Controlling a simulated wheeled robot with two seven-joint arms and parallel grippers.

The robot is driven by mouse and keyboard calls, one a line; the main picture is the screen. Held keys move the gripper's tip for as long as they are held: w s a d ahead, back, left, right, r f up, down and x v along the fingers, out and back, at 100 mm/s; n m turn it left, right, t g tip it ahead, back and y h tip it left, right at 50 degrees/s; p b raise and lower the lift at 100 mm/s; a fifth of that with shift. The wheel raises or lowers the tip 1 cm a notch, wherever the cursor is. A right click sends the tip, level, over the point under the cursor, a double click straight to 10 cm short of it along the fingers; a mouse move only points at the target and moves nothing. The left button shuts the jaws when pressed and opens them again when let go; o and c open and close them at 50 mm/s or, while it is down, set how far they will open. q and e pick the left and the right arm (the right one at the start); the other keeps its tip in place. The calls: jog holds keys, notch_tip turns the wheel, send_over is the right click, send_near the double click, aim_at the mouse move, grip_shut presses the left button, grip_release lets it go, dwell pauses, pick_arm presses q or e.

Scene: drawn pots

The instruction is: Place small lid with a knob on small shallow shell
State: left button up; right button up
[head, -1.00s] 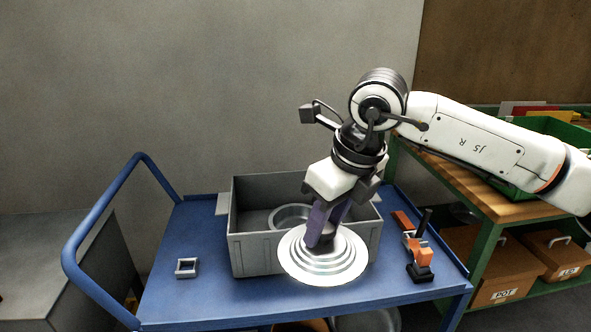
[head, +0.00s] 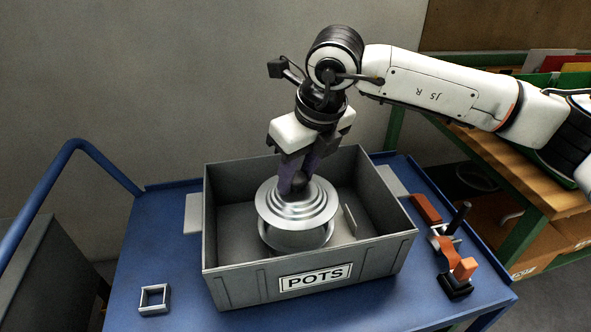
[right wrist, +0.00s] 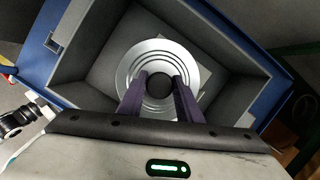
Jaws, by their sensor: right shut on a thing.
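The small lid (head: 269,206) is a round silver disc with stepped rings and a dark knob. My right gripper (head: 297,184) points down and is shut on the knob, which is mostly hidden between the fingers. The small shallow shell (head: 297,242) is a silver round pot inside the grey crate. The lid is over the shell and hides most of its opening; I cannot tell if they touch. In the right wrist view the lid (right wrist: 160,52) fills the space beyond the fingers and hides the shell. My left gripper is not in view.
The grey crate (head: 235,283), labelled POTS, has high walls around the shell. It stands on a blue cart (head: 135,258). A small square frame (head: 154,299) lies left of it. An orange and black clamp-like tool (head: 457,275) and a red-brown block (head: 426,208) are at right.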

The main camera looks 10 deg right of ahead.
aim_at(298, 191)
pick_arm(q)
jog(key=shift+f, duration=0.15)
